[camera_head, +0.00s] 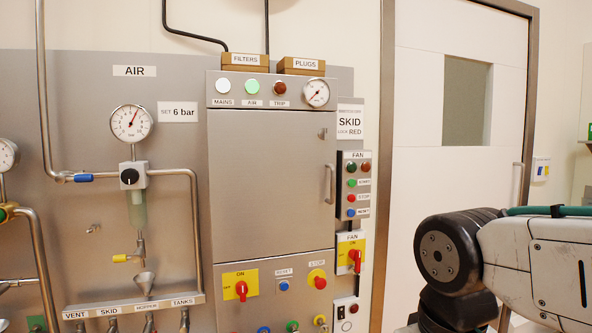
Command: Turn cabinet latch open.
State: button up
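The steel cabinet (268,190) stands in the middle of the view with its door shut. A small latch (323,133) sits near the top right of the door; it is too small to tell its turn position for certain. A vertical bar handle (330,184) is below it at the door's right edge. My arm, with a dark joint and a pale link, fills the lower right, to the right of the cabinet and apart from it. My gripper is outside the picture.
A fan button box (357,184) and a red-handled fan switch (354,254) stick out just right of the cabinet. A red rotary switch (241,289) and buttons sit below the door. Air pipes and a gauge (132,123) are left. A white door (455,60) is right.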

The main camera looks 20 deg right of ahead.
aim_at(323, 133)
jog(key=z, duration=1.25)
jog(key=i, duration=0.85)
jog(key=u, duration=2.3)
